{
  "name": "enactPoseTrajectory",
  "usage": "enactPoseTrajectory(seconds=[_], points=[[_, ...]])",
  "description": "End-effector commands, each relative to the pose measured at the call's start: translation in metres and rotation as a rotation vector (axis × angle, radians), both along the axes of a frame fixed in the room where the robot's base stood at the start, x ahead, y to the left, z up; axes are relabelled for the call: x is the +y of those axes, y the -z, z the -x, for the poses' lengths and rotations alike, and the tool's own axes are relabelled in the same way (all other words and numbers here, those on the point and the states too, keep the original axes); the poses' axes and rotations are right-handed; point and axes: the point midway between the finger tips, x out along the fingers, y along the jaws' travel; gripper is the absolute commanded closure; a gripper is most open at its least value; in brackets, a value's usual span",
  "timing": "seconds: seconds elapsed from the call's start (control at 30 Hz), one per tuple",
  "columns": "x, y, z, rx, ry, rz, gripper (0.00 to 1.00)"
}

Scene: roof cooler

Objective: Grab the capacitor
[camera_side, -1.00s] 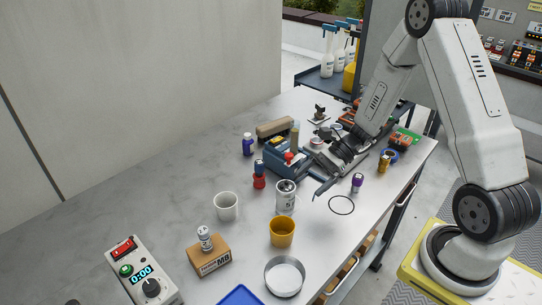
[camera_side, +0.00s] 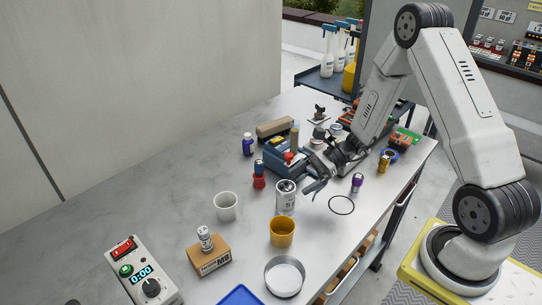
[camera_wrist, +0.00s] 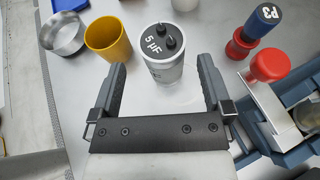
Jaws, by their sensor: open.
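The capacitor is a silver can marked 5 µF, with a dark top and two terminals. It stands upright on the bench, left of my gripper in the side view (camera_side: 286,203). In the wrist view the can (camera_wrist: 165,73) shows in the gap between my open fingers, with bare space on both sides. My gripper (camera_side: 312,180) is open and empty, low over the bench. In the wrist view its fingertips (camera_wrist: 162,66) do not touch the can. How far the can reaches in between the fingers is hard to tell.
A yellow cup (camera_side: 282,232) and a white mug (camera_side: 226,206) stand near the can. Red and blue cylinders (camera_side: 259,177) and a blue-grey fixture (camera_side: 280,155) are close behind. A purple cylinder (camera_side: 357,183) stands to the right. A round metal dish (camera_side: 284,277) is in front.

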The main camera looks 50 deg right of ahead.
Motion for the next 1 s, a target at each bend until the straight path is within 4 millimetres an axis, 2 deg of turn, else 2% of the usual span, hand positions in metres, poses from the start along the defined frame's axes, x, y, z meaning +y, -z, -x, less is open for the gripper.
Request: enactPoseTrajectory(seconds=[0.17,0.53,1.0], points=[[0.008,0.003,-0.004,0.002,-0.004,0.000,0.00],[0.040,0.017,-0.019,0.002,-0.004,0.000,0.00],[0.044,0.018,-0.021,0.001,-0.001,0.001,0.00]])
